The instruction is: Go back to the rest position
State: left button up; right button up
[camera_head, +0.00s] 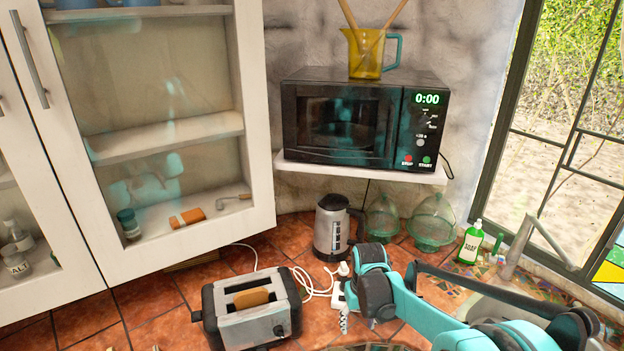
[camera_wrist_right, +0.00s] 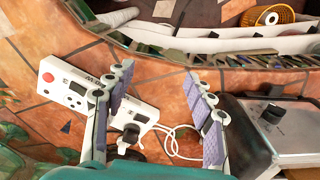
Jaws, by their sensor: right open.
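My right arm (camera_head: 435,308), teal and dark grey, reaches in from the lower right over the tiled counter in the head view. Its gripper (camera_head: 357,322) hangs low above the tiles, to the right of the toaster. In the right wrist view the two padded fingers of this gripper (camera_wrist_right: 160,108) stand wide apart with nothing gripped. A white device with a cable (camera_wrist_right: 140,112) lies on the counter beyond them, partly hidden by the left finger. My left gripper is not in view.
A silver toaster (camera_head: 247,327) with a bread slice (camera_head: 251,298) stands left of the gripper. Behind are a kettle (camera_head: 332,228) and glass domes (camera_head: 433,215). A green soap bottle (camera_head: 471,243) and tap (camera_head: 517,246) are to the right. A microwave (camera_head: 340,122) sits on a shelf above.

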jog(key=s+d+r+m+t+b, duration=0.1)
jog(key=s+d+r+t+b, duration=0.15)
jog(key=s, duration=0.35)
jog(key=s+d+r+t+b, duration=0.1)
jog(key=s+r+b, duration=0.15)
jog(key=s, duration=0.35)
jog(key=s+d+f+t+b, duration=0.1)
jog(key=s+f+b, duration=0.1)
jog(key=s, duration=0.2)
jog(key=s+d+f+m+t+b, duration=0.1)
jog(key=s+f+t+b, duration=0.1)
jog(key=s, duration=0.3)
jog(key=shift+f, duration=0.3)
